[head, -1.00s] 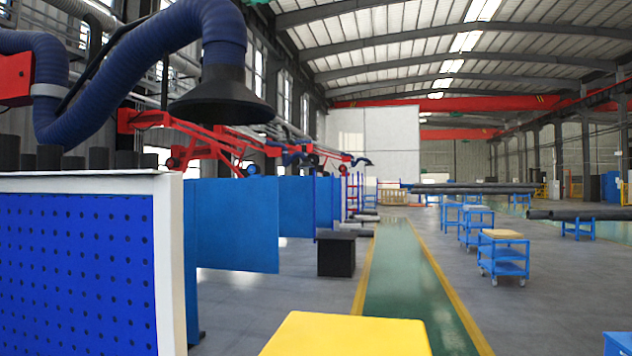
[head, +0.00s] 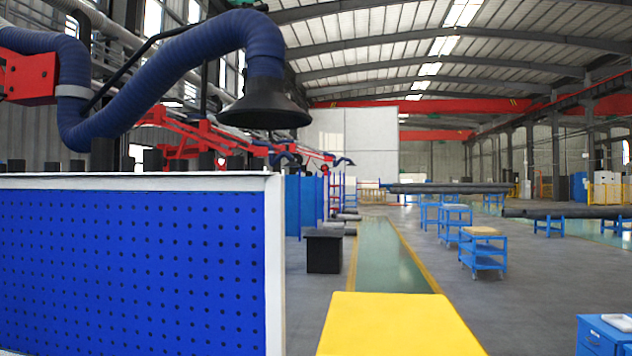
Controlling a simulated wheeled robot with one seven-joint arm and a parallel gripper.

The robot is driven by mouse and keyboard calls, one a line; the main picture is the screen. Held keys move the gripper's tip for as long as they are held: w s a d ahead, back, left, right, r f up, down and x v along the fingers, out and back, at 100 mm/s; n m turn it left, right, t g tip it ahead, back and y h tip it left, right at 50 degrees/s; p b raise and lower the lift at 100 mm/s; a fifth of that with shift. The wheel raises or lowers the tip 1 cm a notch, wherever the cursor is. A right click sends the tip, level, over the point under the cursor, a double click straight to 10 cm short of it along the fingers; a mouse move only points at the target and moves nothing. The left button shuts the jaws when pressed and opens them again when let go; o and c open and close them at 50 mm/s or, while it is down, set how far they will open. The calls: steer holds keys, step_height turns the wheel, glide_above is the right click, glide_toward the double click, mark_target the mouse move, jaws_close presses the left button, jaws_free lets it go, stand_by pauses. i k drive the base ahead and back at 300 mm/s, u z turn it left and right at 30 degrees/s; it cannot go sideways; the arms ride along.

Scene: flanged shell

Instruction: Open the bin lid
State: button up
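No bin lid can be made out for certain in the head view. A flat yellow surface (head: 398,325) rises from the bottom edge of the picture, cut off there; I cannot tell whether it is a lid, another object or part of me. A dark box (head: 324,252) with a flat top stands on the floor farther off, left of the green walkway; I cannot tell whether it is a bin. My gripper is not in view.
A blue perforated panel (head: 130,270) with a white frame blocks the near left. A black extraction hood (head: 263,108) hangs above it. A green walkway (head: 390,255) runs clear ahead. Blue carts (head: 484,255) stand right of it, and a blue cabinet (head: 603,338) stands at the lower right.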

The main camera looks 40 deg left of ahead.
mark_target(357, 323)
steer(key=u, duration=1.35)
steer(key=i, duration=0.15)
steer(key=u, duration=0.05)
